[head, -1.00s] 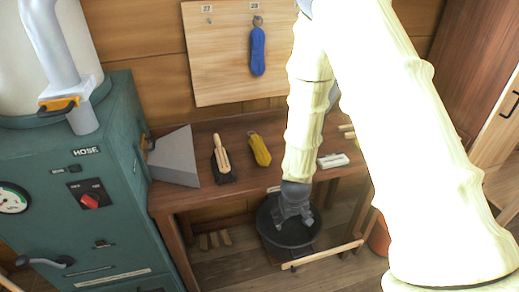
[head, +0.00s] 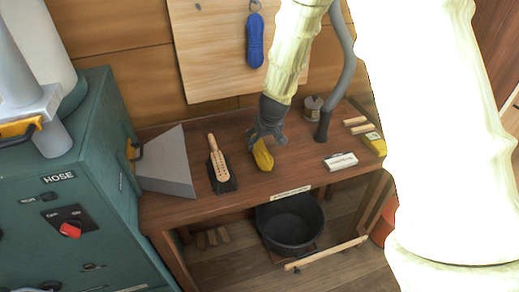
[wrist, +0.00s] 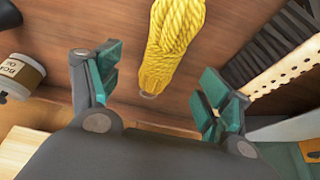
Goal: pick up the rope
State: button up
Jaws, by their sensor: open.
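The yellow rope (head: 263,157) is a bundled hank lying on the wooden workbench (head: 240,201). In the wrist view the rope (wrist: 172,40) shows its twisted strands, with its near end just beyond the gap between my fingers. My gripper (head: 266,136) is over the bench at the rope's far end, partly covering it in the head view. In the wrist view my gripper (wrist: 160,82) has its green-padded fingers apart with nothing between them. A blue hank (head: 255,40) hangs from a hook on the wooden board.
A brush (head: 218,164) with a wooden handle and a grey wedge-shaped block (head: 168,165) lie left of the rope. A small tin (head: 312,108), a hose end (head: 323,125) and a white block (head: 340,161) are to the right. A black tub (head: 291,224) stands below.

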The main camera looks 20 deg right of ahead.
aim_at(261, 146)
jog(key=x, duration=0.2)
jog(key=shift+w+f, duration=0.2)
jog(key=shift+w, duration=0.15)
jog(key=shift+s, duration=0.25)
jog(key=shift+p+x, duration=1.2)
jog(key=shift+x, duration=1.5)
jog(key=shift+s+a, duration=0.1)
jog(key=shift+a, duration=0.05)
jog(key=c, duration=1.2)
